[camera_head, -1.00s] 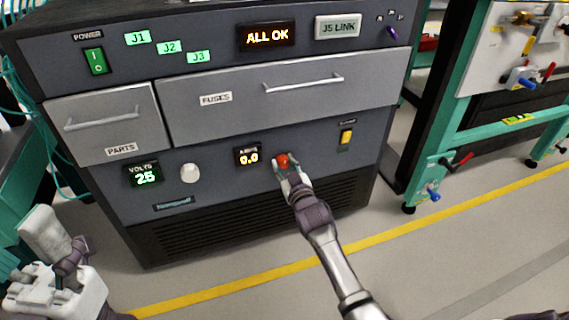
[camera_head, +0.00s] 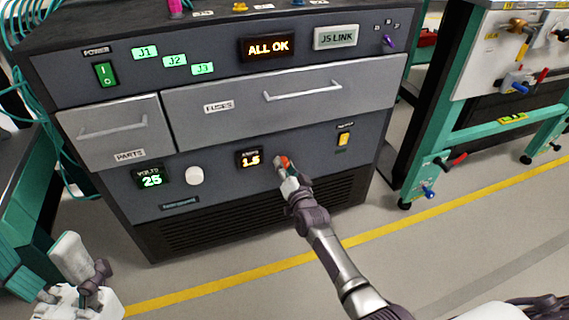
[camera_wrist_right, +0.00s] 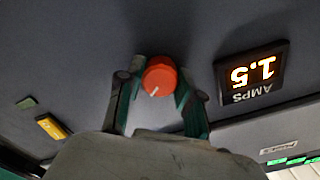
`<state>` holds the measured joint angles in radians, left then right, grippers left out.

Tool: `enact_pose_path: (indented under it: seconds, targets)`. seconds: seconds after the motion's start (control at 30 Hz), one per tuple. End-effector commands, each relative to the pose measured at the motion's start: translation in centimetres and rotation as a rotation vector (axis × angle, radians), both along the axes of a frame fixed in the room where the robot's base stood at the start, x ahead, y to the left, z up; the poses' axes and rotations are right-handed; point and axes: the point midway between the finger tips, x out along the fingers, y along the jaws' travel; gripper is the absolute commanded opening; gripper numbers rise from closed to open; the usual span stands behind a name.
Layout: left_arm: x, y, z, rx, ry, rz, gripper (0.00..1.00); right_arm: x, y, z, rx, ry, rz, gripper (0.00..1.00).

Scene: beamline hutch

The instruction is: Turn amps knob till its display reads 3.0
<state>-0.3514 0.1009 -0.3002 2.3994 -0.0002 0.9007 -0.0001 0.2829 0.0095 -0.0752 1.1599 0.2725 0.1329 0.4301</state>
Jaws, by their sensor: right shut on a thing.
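The amps knob is a red-orange knob (camera_wrist_right: 159,77) with a white pointer line, on the front of the grey cabinet (camera_head: 330,165). My right gripper (camera_head: 284,167) has its fingers on both sides of the knob and is shut on it; in the right wrist view the gripper (camera_wrist_right: 160,90) shows its two green-sided fingers around the knob. The amps display (camera_head: 250,158) reads 1.5 in orange digits; it shows upside down in the right wrist view (camera_wrist_right: 251,72). My left arm shows at the lower left of the head view, but its fingertips cannot be made out.
A white volts knob (camera_head: 194,175) sits left of the amps display, beside a volts display (camera_head: 151,179) reading 25. A yellow switch (camera_head: 344,139) is to the right. Drawers with handles (camera_head: 302,90) lie above. A green-framed bench (camera_head: 480,130) stands at the right.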

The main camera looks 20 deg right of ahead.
Motion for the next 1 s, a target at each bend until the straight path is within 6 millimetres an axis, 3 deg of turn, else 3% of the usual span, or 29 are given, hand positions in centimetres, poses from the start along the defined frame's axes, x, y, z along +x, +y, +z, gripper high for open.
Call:
enact_pose_path:
  seconds: [0.6, 1.0]
  targets:
    - [0.01, -0.02, -0.16, 0.000, 0.001, -0.001, 0.71, -0.02, -0.06, -0.15, 0.544, 0.018, 0.000, 0.01]
    - [0.01, -0.01, -0.47, 0.000, 0.000, 0.000, 0.71, -0.03, -0.06, -0.11, 0.720, 0.024, 0.000, 0.01]
